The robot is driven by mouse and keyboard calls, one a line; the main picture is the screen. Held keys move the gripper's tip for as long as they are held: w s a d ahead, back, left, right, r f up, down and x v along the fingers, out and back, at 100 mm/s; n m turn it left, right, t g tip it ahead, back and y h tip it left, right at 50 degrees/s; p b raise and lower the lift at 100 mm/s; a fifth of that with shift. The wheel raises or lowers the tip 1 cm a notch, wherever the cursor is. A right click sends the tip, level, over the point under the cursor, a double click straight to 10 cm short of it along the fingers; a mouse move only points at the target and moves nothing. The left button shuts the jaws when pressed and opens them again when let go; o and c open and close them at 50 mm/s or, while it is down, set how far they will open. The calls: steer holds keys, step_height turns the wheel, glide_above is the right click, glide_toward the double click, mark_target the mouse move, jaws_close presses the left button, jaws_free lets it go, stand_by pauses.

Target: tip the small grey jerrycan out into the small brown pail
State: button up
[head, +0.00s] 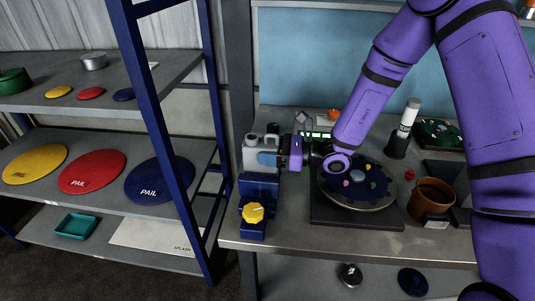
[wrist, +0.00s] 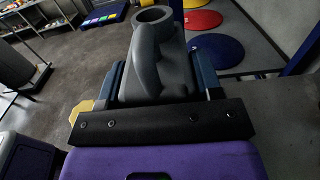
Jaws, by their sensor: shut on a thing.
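The small grey jerrycan (head: 255,143) is upright at the left end of the bench, directly above a blue stand with a yellow knob. Whether its base touches the stand is unclear. My gripper (head: 268,159) reaches it from the right and is shut on its body. In the wrist view the grey jerrycan (wrist: 158,62), with its handle and round mouth, sits between the blue fingers of my gripper (wrist: 160,88). The small brown pail (head: 431,197) stands on the bench at the right, well away from the jerrycan. Its inside is mostly hidden.
The blue stand (head: 257,188) is at the bench's left edge. A dark round turntable (head: 361,204) with small coloured pieces lies between jerrycan and pail. A dark cylinder with a white upper part (head: 403,130) stands behind it. A blue-framed shelf (head: 150,120) is at the left.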

steer(key=shift+r, duration=3.7)
